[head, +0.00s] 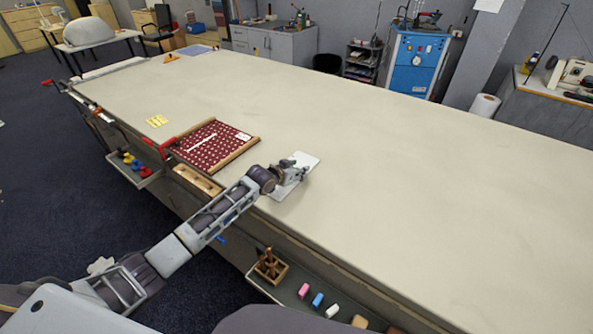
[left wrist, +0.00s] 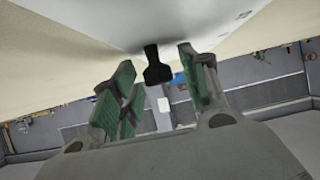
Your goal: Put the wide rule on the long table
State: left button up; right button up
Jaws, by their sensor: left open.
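A pale flat plate, apparently the wide rule (head: 305,165), lies at the near edge of the long table (head: 400,170). My left gripper (head: 300,173) is over the plate in the head view and partly hides it. In the left wrist view a broad pale surface (left wrist: 190,15) fills the top. A black tab (left wrist: 156,67) juts from it between the spread fingers of my left gripper (left wrist: 155,90). The gripper is open, and I see no clear contact with the tab. My right gripper is not in view.
A red spotted cloth in a wooden frame (head: 212,145) and a yellow pad (head: 157,121) lie left of the gripper. A wooden caddy (head: 270,267) and coloured blocks (head: 317,300) sit on a low shelf along the front. The table's middle and right are clear.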

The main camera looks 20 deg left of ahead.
pick_arm(q)
jog(key=shift+v, duration=6)
jog(key=shift+f, duration=0.1)
